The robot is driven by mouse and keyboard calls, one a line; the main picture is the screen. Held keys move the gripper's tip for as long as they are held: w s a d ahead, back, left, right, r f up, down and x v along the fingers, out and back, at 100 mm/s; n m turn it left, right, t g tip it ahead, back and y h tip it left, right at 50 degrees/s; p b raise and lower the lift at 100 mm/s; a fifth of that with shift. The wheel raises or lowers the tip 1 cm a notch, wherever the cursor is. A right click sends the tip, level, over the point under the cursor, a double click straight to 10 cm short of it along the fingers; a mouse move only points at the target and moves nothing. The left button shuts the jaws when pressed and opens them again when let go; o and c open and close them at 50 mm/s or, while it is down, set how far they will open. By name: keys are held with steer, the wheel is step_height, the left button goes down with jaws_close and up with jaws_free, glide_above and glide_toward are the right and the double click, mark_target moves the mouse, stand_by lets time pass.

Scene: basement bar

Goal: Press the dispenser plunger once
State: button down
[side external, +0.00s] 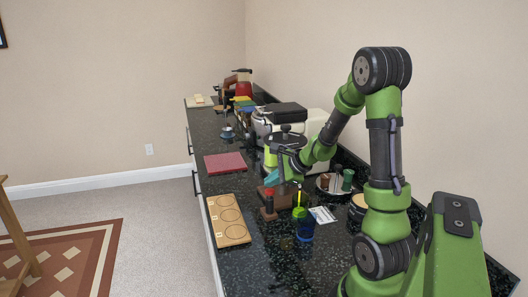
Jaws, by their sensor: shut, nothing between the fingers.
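My green arm reaches over the dark speckled counter, and my gripper (278,178) is at its far end, low over the middle of the counter. Its fingers are small and partly lost against the clutter, but they look shut and empty.
A wooden board with ringed circles (229,220) lies at the counter's front edge. A red mat (224,163) lies farther back. A white card (322,214) and a tray with small jars (336,183) are to the right. Machines crowd the wall side.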

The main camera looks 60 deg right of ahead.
mark_target(273, 191)
steer(key=shift+r, duration=0.25)
steer(key=shift+r, duration=2.45)
steer(key=s+a+r+n, duration=0.2)
steer(key=s+a+n, duration=0.1)
steer(key=a+n, duration=0.5)
steer(key=s+a+r+n+g+y, duration=0.1)
steer(key=s+a+r+n, duration=0.2)
steer(key=a+n, duration=0.4)
steer(key=s+a+r+n+g+y, duration=0.1)
steer(key=s+a+n, duration=0.3)
steer(key=a+n, duration=0.4)
steer(key=a+r, duration=0.1)
steer(key=a, duration=0.3)
steer(key=shift+r+n, duration=0.3)
steer(key=c, duration=1.8)
jaws_free()
steer(key=shift+a, duration=0.1)
steer(key=shift+c, duration=0.2)
